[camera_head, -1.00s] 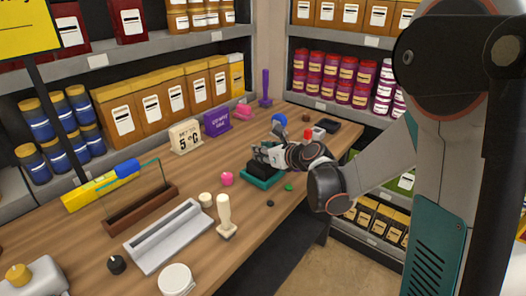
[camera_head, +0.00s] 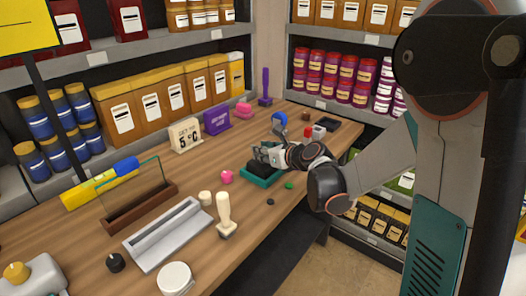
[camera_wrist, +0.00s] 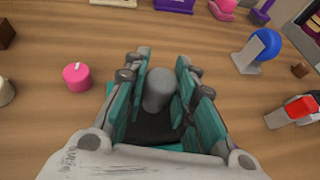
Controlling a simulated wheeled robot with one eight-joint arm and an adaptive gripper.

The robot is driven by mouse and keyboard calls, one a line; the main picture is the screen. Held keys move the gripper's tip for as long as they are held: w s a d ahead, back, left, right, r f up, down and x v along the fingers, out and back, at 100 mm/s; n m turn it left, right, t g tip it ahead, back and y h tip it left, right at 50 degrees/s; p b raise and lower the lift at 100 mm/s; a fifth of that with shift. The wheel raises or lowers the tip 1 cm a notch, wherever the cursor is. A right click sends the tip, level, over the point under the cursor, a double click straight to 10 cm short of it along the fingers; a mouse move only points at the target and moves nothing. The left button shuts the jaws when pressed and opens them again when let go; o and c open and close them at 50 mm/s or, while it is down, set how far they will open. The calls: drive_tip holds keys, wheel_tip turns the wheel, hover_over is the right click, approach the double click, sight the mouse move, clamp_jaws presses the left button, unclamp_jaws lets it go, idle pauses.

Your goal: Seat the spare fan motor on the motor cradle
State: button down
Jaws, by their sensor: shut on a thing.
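My gripper (camera_head: 265,153) is over the teal tray-like base (camera_head: 262,181) near the right part of the bench. In the wrist view, my gripper (camera_wrist: 160,97) has its teal fingers on either side of a grey round-ended cylinder (camera_wrist: 158,88) with a dark body below it, apparently the spare fan motor. It is shut on this piece. In the head view a black block (camera_head: 256,168) shows on the teal base, apparently the motor cradle. My fingers hide the contact, so I cannot tell whether the motor rests on it.
Behind my gripper are a blue round object (camera_head: 279,118) and a red-topped block (camera_head: 308,132). Small green and dark pieces lie in front.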

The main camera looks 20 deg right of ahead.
idle(0.4)
drive_tip(key=c, duration=1.2)
unclamp_jaws()
drive_tip(key=shift+c, duration=0.2)
drive_tip(key=shift+f, duration=0.1)
drive_tip(key=shift+r+p, duration=3.3)
drive_tip(key=shift+r, duration=1.25)
